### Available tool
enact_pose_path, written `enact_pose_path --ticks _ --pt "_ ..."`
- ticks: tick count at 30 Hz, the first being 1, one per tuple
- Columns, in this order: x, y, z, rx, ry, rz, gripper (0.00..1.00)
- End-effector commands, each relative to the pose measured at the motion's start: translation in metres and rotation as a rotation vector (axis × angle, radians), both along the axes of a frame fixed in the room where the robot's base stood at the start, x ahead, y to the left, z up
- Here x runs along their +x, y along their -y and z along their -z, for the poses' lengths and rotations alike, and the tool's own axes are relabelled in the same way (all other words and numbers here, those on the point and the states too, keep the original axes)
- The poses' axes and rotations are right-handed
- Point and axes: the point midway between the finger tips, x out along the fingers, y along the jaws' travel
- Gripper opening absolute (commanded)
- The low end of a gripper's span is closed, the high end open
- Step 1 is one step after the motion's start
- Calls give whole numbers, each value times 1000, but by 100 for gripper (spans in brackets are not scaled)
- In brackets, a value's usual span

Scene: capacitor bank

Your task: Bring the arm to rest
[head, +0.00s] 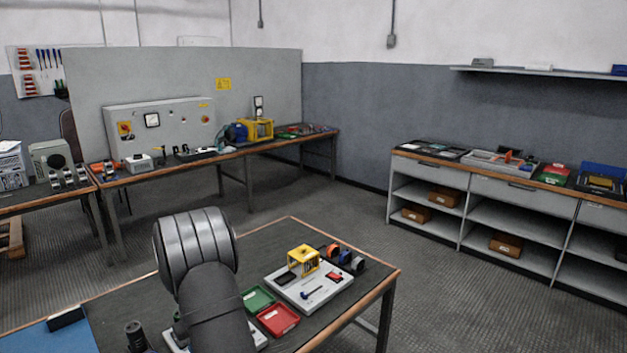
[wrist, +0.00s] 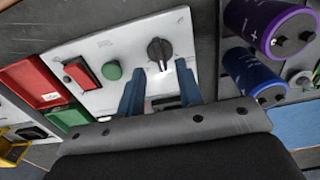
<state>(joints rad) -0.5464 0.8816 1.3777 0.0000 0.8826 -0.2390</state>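My arm (head: 205,270) rises in the front of the head view; my gripper is hidden there. In the wrist view my gripper (wrist: 160,68) shows two blue fingers standing apart with nothing held between them. They point at a light panel with a black rotary knob (wrist: 160,52), a green button (wrist: 112,71) and a red switch (wrist: 82,73). The knob lies just beyond the fingertips; whether they touch it I cannot tell.
Beside the panel in the wrist view lie a purple capacitor (wrist: 268,25), a blue capacitor (wrist: 252,72) and a red tray (wrist: 38,83). On the bench in the head view are a green tray (head: 258,299), a red tray (head: 278,319) and a pale board (head: 325,296) bearing a yellow frame (head: 303,260).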

Motion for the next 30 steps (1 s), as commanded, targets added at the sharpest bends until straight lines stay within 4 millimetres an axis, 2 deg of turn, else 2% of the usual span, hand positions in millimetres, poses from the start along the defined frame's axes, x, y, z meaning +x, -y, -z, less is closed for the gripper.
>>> enact_pose_path --ticks 1,6,8,30 --pt "0 0 11 -1 -3 0 33" --pt "-1 0 45 -1 -3 -3 33" --pt "0 0 40 1 1 -60 33" --pt "0 0 39 0 0 -675 33"
